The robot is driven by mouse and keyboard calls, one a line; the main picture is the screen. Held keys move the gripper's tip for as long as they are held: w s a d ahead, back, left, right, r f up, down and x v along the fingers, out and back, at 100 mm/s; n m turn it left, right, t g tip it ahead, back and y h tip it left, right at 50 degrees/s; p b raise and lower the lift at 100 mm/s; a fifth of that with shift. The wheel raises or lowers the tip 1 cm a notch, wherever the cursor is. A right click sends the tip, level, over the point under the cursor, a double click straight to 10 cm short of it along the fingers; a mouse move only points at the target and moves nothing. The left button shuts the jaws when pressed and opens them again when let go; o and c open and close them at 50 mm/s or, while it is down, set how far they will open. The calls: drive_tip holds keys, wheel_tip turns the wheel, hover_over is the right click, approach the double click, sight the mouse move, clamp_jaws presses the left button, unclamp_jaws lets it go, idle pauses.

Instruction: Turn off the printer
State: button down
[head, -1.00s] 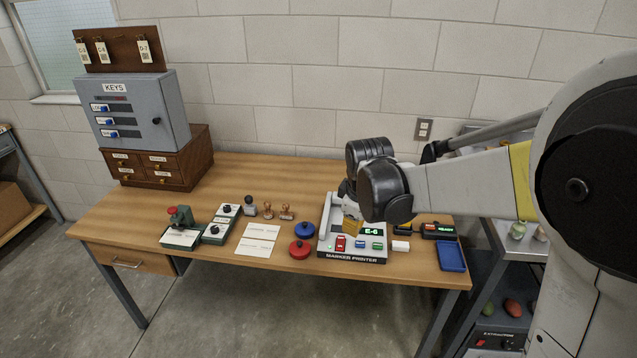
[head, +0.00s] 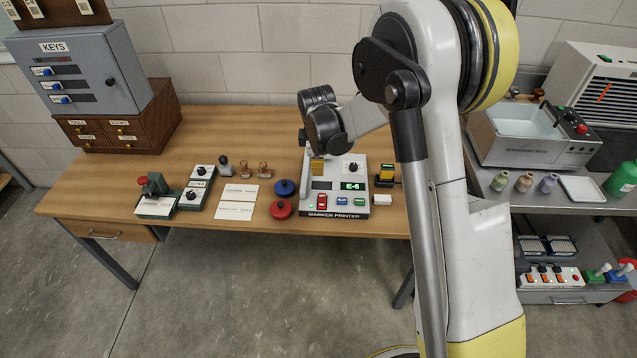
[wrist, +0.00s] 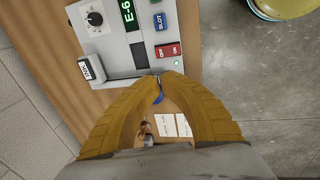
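The marker printer (head: 334,212) is a light box near the table's front edge. Its display (head: 352,186) reads E-6 in green. Its red OFF/ON rocker switch (head: 321,201) is at the front left, with a small lit green lamp (head: 311,206) beside it. The wrist view shows the switch (wrist: 167,50) and the lit lamp (wrist: 177,63) close beyond my fingertips. My gripper (wrist: 164,76) has its yellow fingers brought together at the tips, with nothing seen held. In the head view, the gripper (head: 318,172) hangs over the printer's left part, apart from the switch.
A blue round pad (head: 285,187) and a red one (head: 281,209) lie left of the printer.

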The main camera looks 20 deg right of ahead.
sight(319, 194)
drive_tip(key=f+b, duration=0.1)
drive_tip(key=f, duration=0.3)
drive_tip(key=w+f+b, duration=0.1)
drive_tip(key=f, duration=0.4)
drive_tip(key=w+f+b, duration=0.1)
drive_tip(key=f, duration=0.3)
drive_tip(key=shift+w+d+f+b, duration=0.15)
drive_tip(key=shift+w+d+b, duration=0.15)
drive_tip(key=shift+d, duration=0.1)
drive_tip(key=shift+w+d+f+g+b, duration=0.1)
drive_tip(key=shift+w+f+g+b, duration=0.1)
drive_tip(key=shift+f+g+b, duration=0.45)
drive_tip(key=shift+s+r, duration=0.1)
drive_tip(key=shift+r, duration=0.05)
drive_tip(key=shift+s+a+r, duration=0.25)
drive_tip(key=shift+s+r, duration=0.1)
drive_tip(key=shift+s, duration=0.25)
drive_tip(key=shift+r, duration=0.1)
